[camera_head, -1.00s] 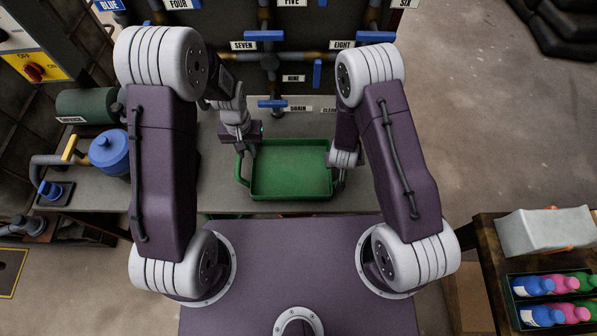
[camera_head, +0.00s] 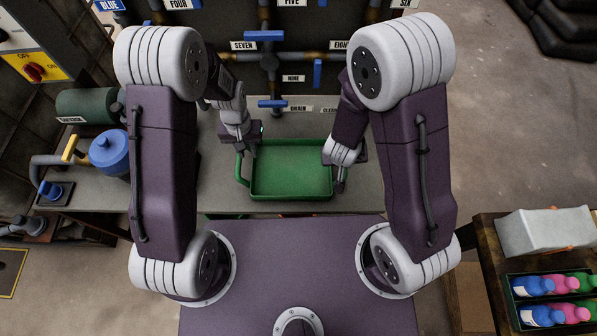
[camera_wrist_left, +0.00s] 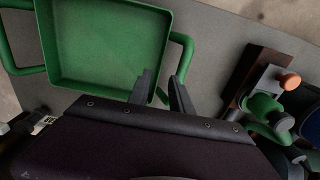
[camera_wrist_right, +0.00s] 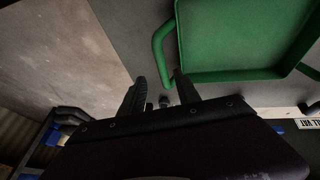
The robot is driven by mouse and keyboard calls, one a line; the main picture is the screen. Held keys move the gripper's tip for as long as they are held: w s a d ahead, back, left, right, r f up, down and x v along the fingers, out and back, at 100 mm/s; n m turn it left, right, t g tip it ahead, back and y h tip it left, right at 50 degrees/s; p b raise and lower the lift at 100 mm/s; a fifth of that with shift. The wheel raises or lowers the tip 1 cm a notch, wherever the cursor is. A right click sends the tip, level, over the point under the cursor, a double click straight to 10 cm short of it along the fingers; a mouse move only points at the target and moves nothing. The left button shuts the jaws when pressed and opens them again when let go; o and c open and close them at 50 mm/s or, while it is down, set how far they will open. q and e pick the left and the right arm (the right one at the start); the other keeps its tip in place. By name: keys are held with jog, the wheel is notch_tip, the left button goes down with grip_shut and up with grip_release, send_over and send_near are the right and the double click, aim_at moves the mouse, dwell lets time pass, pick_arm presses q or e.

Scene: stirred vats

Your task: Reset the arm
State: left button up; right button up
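A green tray (camera_head: 290,194) with a handle at each end sits on the grey bench in the head view. It also shows in the left wrist view (camera_wrist_left: 108,88) and the right wrist view (camera_wrist_right: 235,74); it looks empty. My left gripper (camera_head: 254,153) is at the tray's left handle. In the left wrist view its two fingers (camera_wrist_left: 161,80) are apart, close to the handle, with nothing clearly between them. My right gripper (camera_head: 340,188) is by the tray's right end. In the right wrist view its fingers (camera_wrist_right: 158,82) are apart and empty, beside the handle.
Pipes with blue valve handles (camera_head: 264,36) stand behind the bench. A blue pot (camera_head: 110,152) and a green cylinder (camera_head: 86,106) are at the left. A side table at the right holds a crate of colored bottles (camera_head: 550,299) and a grey-white block (camera_head: 545,230). Open floor lies right of the bench.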

dwell(0.3)
